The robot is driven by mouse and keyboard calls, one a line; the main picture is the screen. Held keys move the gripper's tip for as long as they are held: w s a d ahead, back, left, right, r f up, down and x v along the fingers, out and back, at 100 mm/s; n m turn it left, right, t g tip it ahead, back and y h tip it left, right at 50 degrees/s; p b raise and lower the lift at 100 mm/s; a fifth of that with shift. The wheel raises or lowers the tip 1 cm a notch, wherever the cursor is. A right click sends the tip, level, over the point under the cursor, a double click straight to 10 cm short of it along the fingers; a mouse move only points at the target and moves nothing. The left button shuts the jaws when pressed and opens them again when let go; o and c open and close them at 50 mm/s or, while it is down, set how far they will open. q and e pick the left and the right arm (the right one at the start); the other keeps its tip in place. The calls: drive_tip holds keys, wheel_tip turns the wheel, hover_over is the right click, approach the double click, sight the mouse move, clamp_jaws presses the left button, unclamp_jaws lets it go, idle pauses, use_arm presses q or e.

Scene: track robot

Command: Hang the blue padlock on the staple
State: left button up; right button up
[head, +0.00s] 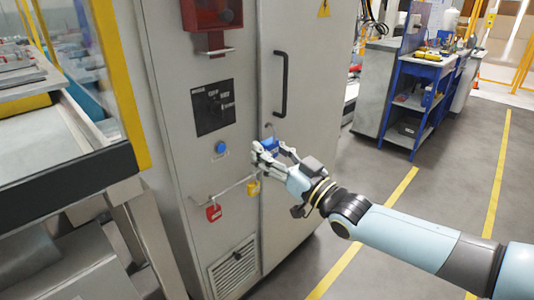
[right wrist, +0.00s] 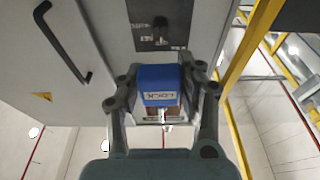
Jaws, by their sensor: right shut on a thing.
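The blue padlock (head: 270,144) is between the fingers of my right gripper (head: 272,151), in front of the grey cabinet. My right gripper is shut on it. A thin grey hook shape, likely its shackle, shows just above the blue body. In the right wrist view the blue body (right wrist: 159,84), with a pale label, fills the space between the fingers (right wrist: 163,92). I cannot make out the staple for certain; the gripper and padlock cover part of the cabinet front. I cannot tell whether the padlock touches the cabinet. My left gripper is out of view.
The cabinet (head: 165,120) has a long black handle (head: 281,84), a dark switch panel (head: 212,107) and a blue button (head: 220,148). A rail (head: 230,190) below carries a red padlock (head: 213,212) and a yellow one (head: 252,188). A yellow-framed machine stands left.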

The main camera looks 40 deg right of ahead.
use_arm(q)
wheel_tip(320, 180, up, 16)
drive_tip(key=p, duration=1.4)
use_arm(e)
drive_tip(key=r, duration=1)
drive_tip(key=s+r, duration=0.1)
drive_tip(key=r, duration=0.4)
drive_tip(key=shift+s+r, duration=0.1)
drive_tip(key=shift+w+f+b+x, duration=0.15)
drive_tip(key=shift+f+b+x, duration=0.4)
drive_tip(key=shift+b+x, duration=1.4)
drive_tip(key=shift+w+f+b+x, duration=0.1)
drive_tip(key=shift+f+b+x, duration=0.55)
drive_tip(key=shift+x, duration=2.4)
drive_tip(key=shift+w+f+b+x, duration=0.15)
drive_tip(key=shift+f+b+x, duration=0.25)
drive_tip(key=shift+b+x, duration=1.6)
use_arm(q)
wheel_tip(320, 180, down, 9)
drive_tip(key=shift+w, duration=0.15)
use_arm(e)
drive_tip(key=shift+w+a+f, duration=0.1)
drive_tip(key=shift+w+f, duration=0.25)
drive_tip(key=shift+f, duration=0.35)
drive_tip(key=o, duration=1.3)
